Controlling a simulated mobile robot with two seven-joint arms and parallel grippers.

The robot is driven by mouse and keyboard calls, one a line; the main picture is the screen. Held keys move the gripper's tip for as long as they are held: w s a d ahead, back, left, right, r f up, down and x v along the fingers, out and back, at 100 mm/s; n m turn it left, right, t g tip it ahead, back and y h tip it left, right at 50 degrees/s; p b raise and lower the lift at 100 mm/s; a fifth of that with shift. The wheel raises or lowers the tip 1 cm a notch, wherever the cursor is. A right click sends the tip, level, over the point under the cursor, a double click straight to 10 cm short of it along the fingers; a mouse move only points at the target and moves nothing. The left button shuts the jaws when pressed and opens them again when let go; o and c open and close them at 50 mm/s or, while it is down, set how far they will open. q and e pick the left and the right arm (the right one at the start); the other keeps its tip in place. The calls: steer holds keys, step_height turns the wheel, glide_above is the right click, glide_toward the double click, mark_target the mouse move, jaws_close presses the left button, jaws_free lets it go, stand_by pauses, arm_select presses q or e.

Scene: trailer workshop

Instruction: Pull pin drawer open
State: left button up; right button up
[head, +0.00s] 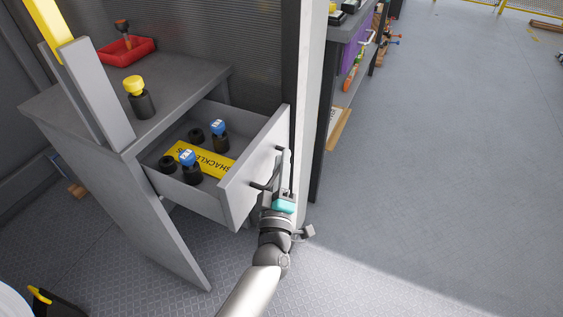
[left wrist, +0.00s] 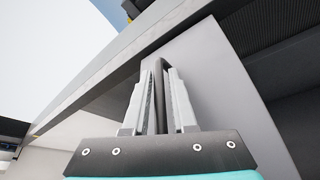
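The grey drawer (head: 262,155) stands pulled out from the grey bench (head: 180,82), its inside showing from above. A yellow label reading "SHACKL…" (head: 212,162) lies in it with several dark pieces, two of them blue-topped (head: 219,128). The dark bar handle (head: 264,186) is on the drawer's front. My left gripper (head: 278,184) is at this handle. In the left wrist view its two fingers (left wrist: 160,95) lie close on both sides of the handle (left wrist: 160,75), shut on it. My right gripper is not in view.
A yellow-topped dark piece (head: 136,95) and a red tray (head: 126,50) stand on the bench top. A pale post (head: 308,110) rises right beside the drawer front. Shelves (head: 350,60) stand behind it. The floor at right (head: 450,160) is clear.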

arm_select(q)
steer(key=shift+o, duration=1.4)
steer(key=shift+s, duration=0.3)
steer(key=p+v, duration=0.2)
steer(key=v, duration=1.2)
steer(key=shift+s+p, duration=0.35)
steer(key=shift+p, duration=0.05)
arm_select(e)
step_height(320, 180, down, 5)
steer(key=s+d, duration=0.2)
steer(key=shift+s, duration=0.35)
arm_select(q)
steer(key=shift+f, duration=0.15)
